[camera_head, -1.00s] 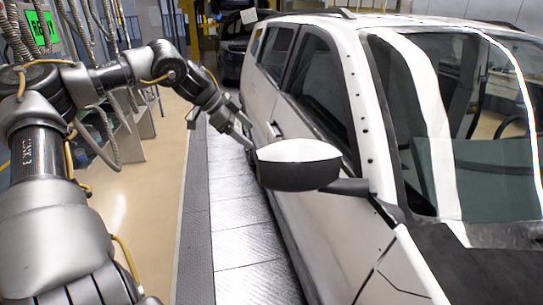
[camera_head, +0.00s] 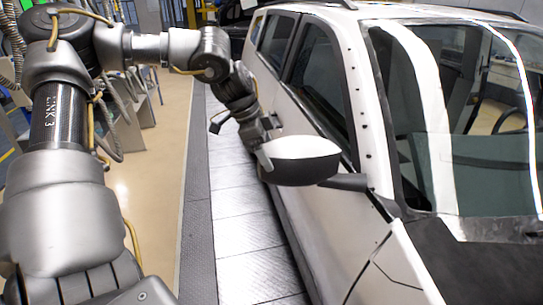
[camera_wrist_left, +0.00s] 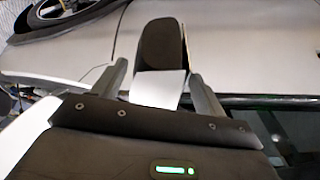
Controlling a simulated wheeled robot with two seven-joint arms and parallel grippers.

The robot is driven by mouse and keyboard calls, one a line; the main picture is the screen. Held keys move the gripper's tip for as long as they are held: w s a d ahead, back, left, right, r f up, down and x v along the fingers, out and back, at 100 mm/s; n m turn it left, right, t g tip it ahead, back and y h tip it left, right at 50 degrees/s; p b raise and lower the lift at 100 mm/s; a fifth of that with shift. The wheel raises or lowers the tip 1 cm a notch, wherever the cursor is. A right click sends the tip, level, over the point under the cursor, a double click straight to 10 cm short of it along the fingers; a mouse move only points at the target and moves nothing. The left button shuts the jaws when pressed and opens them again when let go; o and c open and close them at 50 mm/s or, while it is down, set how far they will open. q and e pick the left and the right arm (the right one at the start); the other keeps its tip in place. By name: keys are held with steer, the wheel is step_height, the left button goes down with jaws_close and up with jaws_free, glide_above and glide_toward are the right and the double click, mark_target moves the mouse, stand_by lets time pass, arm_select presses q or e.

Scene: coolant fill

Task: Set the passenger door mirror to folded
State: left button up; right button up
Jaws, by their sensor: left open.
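The door mirror (camera_head: 302,167) has a white cap and a dark lower shell. It stands out from the side of the white car on a dark stalk (camera_head: 345,182). My left gripper (camera_head: 264,154) is at the mirror's outer end, partly hidden behind it in the head view. In the left wrist view the mirror (camera_wrist_left: 161,46) lies between the two spread fingers of the left gripper (camera_wrist_left: 160,84), with gaps at its sides. Contact cannot be told. My right gripper is not in view.
The white car body (camera_head: 320,225) fills the right side, with a windshield (camera_head: 470,120) and dark hood (camera_head: 480,265). A metal plate walkway (camera_head: 240,225) runs alongside it. Hoses and equipment stand at the far left. A car wheel (camera_wrist_left: 60,18) shows in the wrist view.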

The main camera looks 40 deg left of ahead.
arm_select(q)
steer(key=shift+p+x, duration=0.3)
steer(key=shift+x, duration=1.45)
steer(key=shift+c, duration=0.3)
steer(key=c, duration=1.2)
steer(key=shift+a, duration=0.1)
